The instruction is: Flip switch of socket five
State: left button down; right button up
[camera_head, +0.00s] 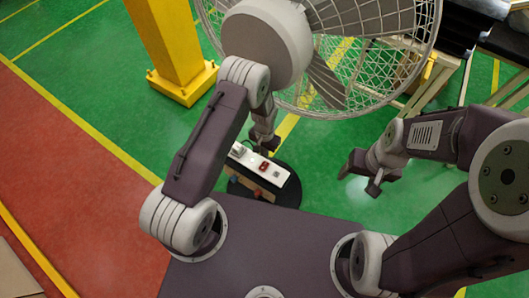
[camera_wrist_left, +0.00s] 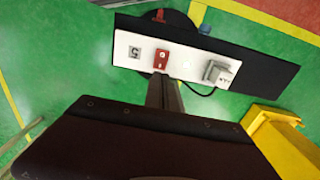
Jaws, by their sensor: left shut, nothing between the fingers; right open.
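A white socket panel (camera_head: 253,163) sits on a dark box in front of my base. It also shows in the left wrist view (camera_wrist_left: 123,47), with a label reading 5 (camera_wrist_left: 135,53), a red rocker switch (camera_wrist_left: 162,60) and a grey plug (camera_wrist_left: 217,72) with a black cable. In the head view the red switch (camera_head: 263,167) is near the panel's middle. My left gripper (camera_head: 268,146) is shut and empty, its fingertips (camera_wrist_left: 163,82) right by the switch's edge. I cannot tell if they touch it. My right gripper (camera_head: 361,174) is open and empty, to the right of the box.
A large caged fan (camera_head: 345,90) stands behind the panel. A yellow post (camera_head: 172,45) stands at the back left. Green floor (camera_head: 325,180) is clear between the box and my right gripper. A red floor area (camera_head: 70,160) with yellow lines lies left.

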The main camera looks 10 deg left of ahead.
aim_at(263, 168)
pick_arm(q)
jog(key=shift+f, duration=0.1)
jog(key=r+b, duration=0.2)
jog(key=b, duration=0.1)
jog(key=s+r+b, duration=0.1)
jog(key=r+b, duration=0.1)
jog(key=b, duration=0.2)
jog(key=shift+s+a, duration=0.1)
jog(key=shift+a, duration=0.05)
jog(key=shift+f, duration=0.1)
notch_tip(263, 168, down, 14)
jog(key=shift+r+b, duration=0.1)
jog(key=shift+b, duration=0.6)
